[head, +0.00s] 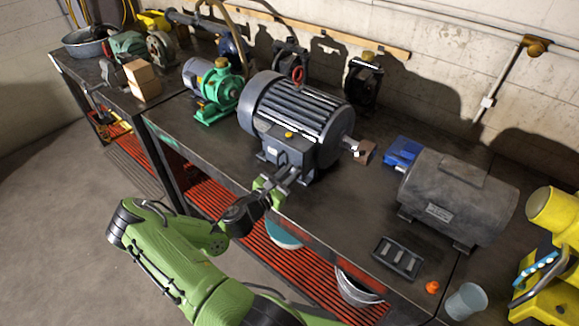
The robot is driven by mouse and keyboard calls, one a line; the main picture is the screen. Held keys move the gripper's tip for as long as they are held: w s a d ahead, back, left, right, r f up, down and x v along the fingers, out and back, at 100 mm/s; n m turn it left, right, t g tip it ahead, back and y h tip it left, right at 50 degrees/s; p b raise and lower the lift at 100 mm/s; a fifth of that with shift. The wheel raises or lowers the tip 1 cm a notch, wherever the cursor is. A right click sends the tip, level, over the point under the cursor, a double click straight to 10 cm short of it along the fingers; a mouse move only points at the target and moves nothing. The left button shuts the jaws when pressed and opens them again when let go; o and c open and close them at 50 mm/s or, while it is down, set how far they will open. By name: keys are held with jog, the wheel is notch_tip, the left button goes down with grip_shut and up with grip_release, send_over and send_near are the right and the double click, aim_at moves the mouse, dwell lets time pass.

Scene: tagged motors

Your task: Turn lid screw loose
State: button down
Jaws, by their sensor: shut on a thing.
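A large dark grey finned motor (300,105) stands on the workbench in the head view, with a red lifting ring on top and a shaft out to the right. A terminal box with a lid (286,146) sits on its near side, with a small yellow part above it. My gripper (286,176) reaches the lower front of this box from the near side, above the bench's front edge. Its fingers are shut on what appears to be the lid screw. The screw is hidden between the fingers, so how far it is turned cannot be seen.
A grey motor (455,198) and a blue box (403,150) stand right. A black slotted tray (397,257), orange cone (432,287) and grey cup (466,301) lie near the front edge. A green pump (218,98) stands left. Bench (345,215) right of my gripper is clear.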

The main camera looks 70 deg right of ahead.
jog(key=n+p, duration=0.2)
jog(key=n, duration=0.1)
jog(key=n+p, duration=0.1)
jog(key=shift+r+n, duration=0.25)
jog(key=shift+n, duration=0.15)
jog(key=n+p, duration=0.2)
jog(key=n, duration=0.1)
jog(key=shift+n, duration=0.3)
jog(key=n+p, duration=0.2)
jog(key=n, duration=0.2)
jog(key=shift+f+n+p, duration=0.1)
jog(key=shift+n+p, duration=0.7)
jog(key=shift+n, duration=1.4)
jog(key=c, duration=1.3)
grip_release()
jog(key=shift+d, duration=0.1)
jog(key=o, duration=0.3)
jog(key=shift+d+f, duration=0.1)
jog(key=shift+f, duration=0.05)
